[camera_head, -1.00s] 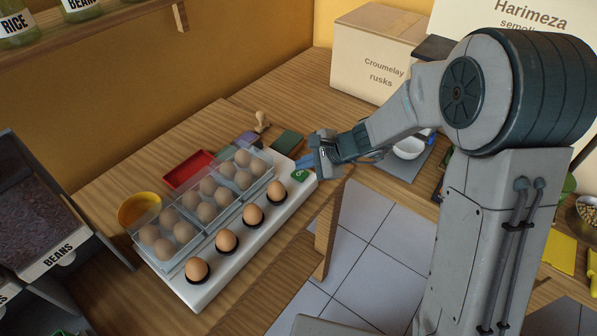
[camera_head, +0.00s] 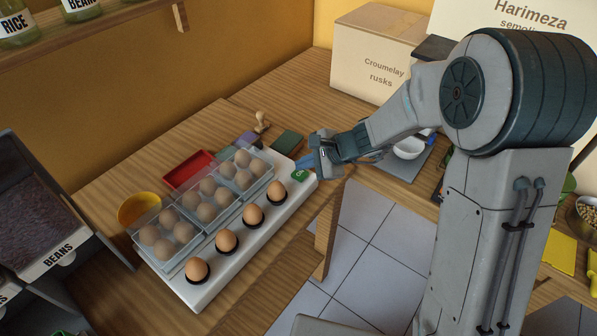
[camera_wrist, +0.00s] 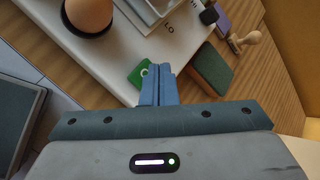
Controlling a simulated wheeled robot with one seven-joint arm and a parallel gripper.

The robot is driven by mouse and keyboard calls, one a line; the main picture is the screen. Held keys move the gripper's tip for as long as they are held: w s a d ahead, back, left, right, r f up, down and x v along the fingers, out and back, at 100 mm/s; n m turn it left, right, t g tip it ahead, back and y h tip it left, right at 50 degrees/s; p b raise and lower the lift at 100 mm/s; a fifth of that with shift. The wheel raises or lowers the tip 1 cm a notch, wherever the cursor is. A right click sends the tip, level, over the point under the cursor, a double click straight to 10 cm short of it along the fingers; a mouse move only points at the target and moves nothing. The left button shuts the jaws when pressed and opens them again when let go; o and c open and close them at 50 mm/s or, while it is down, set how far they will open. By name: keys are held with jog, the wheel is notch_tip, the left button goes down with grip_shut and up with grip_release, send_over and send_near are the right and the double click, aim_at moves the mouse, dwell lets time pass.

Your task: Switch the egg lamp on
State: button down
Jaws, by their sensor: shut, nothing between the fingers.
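The egg lamp (camera_head: 215,285) is a long white slab on the wooden counter, with a row of brown eggs in dark ring seats along its front. A green switch (camera_head: 299,175) with a white mark sits at its right end. It also shows in the wrist view (camera_wrist: 138,74), partly hidden by my fingers. My gripper (camera_head: 303,162) is shut and empty, its blue fingertips beside the green switch. In the wrist view the fingertips (camera_wrist: 158,72) overlap the switch's edge; I cannot tell whether they touch it. The switch's exact position is too small to read.
Clear trays of eggs (camera_head: 206,212) stand along the lamp's back. A red tray (camera_head: 187,170), a yellow bowl (camera_head: 138,208), a wooden stamp (camera_head: 262,120) and a dark green block (camera_head: 287,142) lie behind. A cardboard box (camera_head: 372,62) stands at the back.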

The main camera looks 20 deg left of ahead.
aim_at(304, 174)
jog(key=shift+f, duration=0.15)
jog(key=shift+f+b, duration=0.35)
jog(key=shift+b, duration=0.3)
jog(key=shift+f, duration=0.15)
dwell(0.4)
jog(key=shift+r, duration=0.65)
notch_tip(304, 174, up, 6)
jog(key=p, duration=0.5)
